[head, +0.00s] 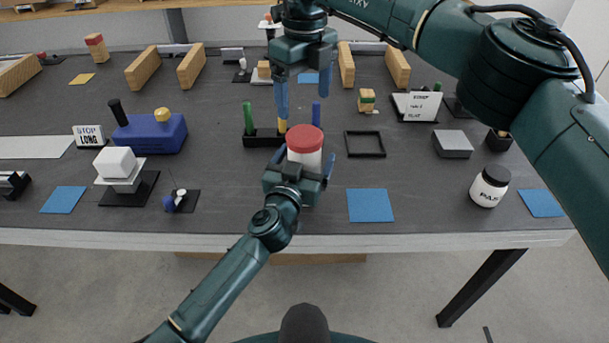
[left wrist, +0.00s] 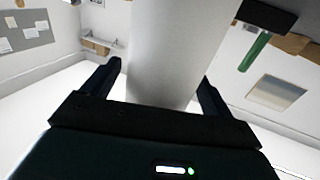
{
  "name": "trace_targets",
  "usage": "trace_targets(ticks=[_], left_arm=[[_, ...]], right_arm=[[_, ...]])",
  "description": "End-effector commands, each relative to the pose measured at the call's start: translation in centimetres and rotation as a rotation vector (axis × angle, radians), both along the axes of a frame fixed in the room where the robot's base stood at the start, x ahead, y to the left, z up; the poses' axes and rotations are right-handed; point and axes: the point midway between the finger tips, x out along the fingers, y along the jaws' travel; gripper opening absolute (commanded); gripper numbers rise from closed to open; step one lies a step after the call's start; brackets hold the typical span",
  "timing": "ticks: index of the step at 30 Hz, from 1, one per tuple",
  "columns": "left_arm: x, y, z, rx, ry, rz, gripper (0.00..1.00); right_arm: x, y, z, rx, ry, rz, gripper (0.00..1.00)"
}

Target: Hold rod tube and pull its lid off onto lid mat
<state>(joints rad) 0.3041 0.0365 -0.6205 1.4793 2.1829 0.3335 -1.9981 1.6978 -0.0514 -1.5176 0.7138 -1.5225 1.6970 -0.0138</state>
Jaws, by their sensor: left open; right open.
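The rod tube (head: 304,158) is a white cylinder with a red lid (head: 305,138) on top, near the table's middle. My left gripper (head: 305,168) is open, with one finger on each side of the tube; its base is hidden. In the left wrist view the white tube (left wrist: 178,50) rises between the open fingers (left wrist: 160,90), with a gap at the left finger. My right gripper (head: 304,98) is open and empty, pointing down above and behind the red lid. A plain blue mat (head: 370,205) lies right of the tube; I cannot tell whether it is the lid mat.
A black rack with green and blue rods (head: 262,140) stands just behind the tube. A black square frame (head: 365,144) lies to its right. A white jar with a black lid (head: 489,187) stands farther right. Other blue mats (head: 63,200) lie around. The table's front edge is close.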

Motion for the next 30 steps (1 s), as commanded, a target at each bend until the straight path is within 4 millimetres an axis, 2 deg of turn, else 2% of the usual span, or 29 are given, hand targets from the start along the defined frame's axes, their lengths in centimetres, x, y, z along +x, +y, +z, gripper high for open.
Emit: trace_targets(ticks=[2, 24, 27, 30], left_arm=[[0.0, 0.0, 0.0, 0.0, 0.0, 0.0, 0.81], [0.0, 0.0, 0.0, 0.0, 0.0, 0.0, 0.21], [0.0, 0.0, 0.0, 0.0, 0.0, 0.0, 0.19], [0.0, 0.0, 0.0, 0.0, 0.0, 0.0, 0.19]], right_arm=[[0.0, 0.0, 0.0, 0.0, 0.0, 0.0, 0.84], [0.0, 0.0, 0.0, 0.0, 0.0, 0.0, 0.84], [0.0, 0.0, 0.5, 0.0, -0.001, -0.017, 0.9], [0.1, 0.0, 2.6, 0.0, -0.006, -0.105, 0.91]])
